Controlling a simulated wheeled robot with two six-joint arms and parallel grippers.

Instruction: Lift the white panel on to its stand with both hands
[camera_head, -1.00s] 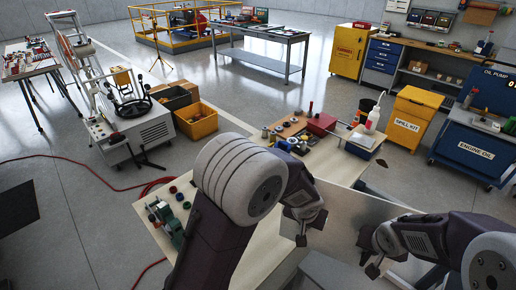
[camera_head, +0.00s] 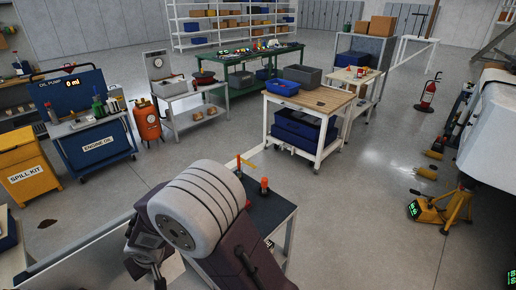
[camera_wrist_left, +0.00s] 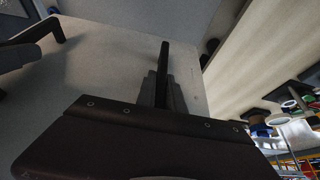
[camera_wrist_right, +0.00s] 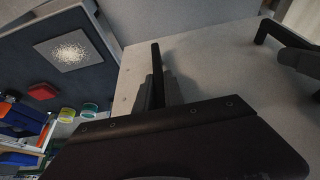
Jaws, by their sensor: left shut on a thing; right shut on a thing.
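The white panel (camera_head: 85,265) shows as a pale grey sheet at the lower left of the head view, partly cut off by the frame. My right gripper (camera_head: 146,272) is at its edge and shut on it; the right wrist view shows a black finger (camera_wrist_right: 157,70) against the panel (camera_wrist_right: 205,60). My left gripper is outside the head view. Its finger (camera_wrist_left: 163,70) lies against the panel (camera_wrist_left: 105,55) in the left wrist view, shut on it. The far fingers are hidden. A dark-topped table (camera_head: 270,208) with orange-red posts (camera_head: 264,186) stands beside my right arm; I cannot tell whether it is the stand.
In the right wrist view, a dark surface (camera_wrist_right: 42,70) holds a white speckled square (camera_wrist_right: 70,50) and a red object (camera_wrist_right: 42,91). The floor (camera_head: 350,220) right of the dark-topped table is open.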

